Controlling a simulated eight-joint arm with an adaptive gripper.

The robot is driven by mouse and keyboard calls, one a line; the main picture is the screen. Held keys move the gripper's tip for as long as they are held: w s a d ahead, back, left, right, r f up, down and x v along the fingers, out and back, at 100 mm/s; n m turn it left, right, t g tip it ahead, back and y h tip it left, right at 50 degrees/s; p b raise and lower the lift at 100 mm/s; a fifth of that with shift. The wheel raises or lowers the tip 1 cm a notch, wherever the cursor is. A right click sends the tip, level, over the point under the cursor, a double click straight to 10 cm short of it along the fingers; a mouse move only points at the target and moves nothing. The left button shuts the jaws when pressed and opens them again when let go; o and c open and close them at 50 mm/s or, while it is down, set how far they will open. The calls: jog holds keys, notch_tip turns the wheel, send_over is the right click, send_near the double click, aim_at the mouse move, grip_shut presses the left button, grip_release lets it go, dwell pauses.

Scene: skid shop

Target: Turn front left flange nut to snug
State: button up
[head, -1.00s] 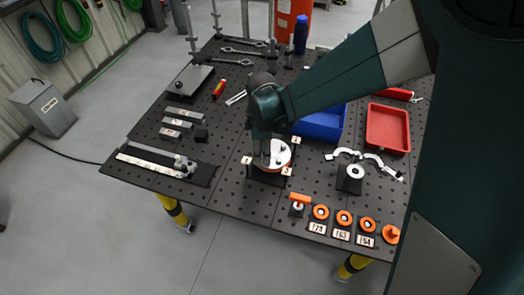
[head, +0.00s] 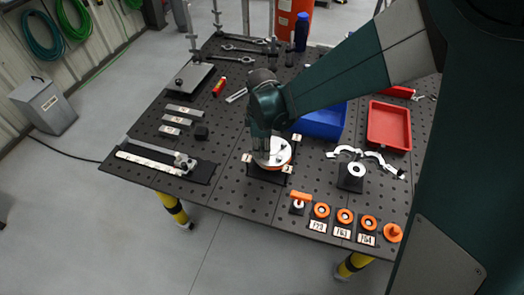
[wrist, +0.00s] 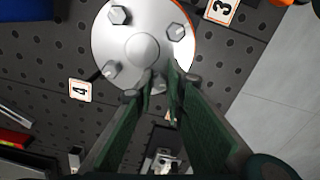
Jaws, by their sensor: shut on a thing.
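The round silver flange (wrist: 143,48) lies in the upper middle of the wrist view, with a smooth dome at its center. Bare hex nuts or bolt heads show at its upper left (wrist: 119,15), right (wrist: 176,31) and lower left (wrist: 112,69). In the head view the flange (head: 279,158) sits on a dark block with an orange rim under it. My gripper (wrist: 161,88) is shut on a nut at the flange's near edge; the fingers mostly hide this nut. It reaches down over the flange in the head view (head: 261,152).
Number tags stand around the flange, among them 4 (wrist: 80,90) and 3 (wrist: 222,10). A blue bin (head: 321,123) and a red tray (head: 388,127) stand to the right. Orange rings with labels line the near table edge. Grey bars (head: 184,110) lie left.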

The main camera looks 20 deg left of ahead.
dwell(0.3)
jog(key=o, duration=0.9)
jog(key=shift+r, duration=0.1)
jog(key=shift+r, duration=5.95)
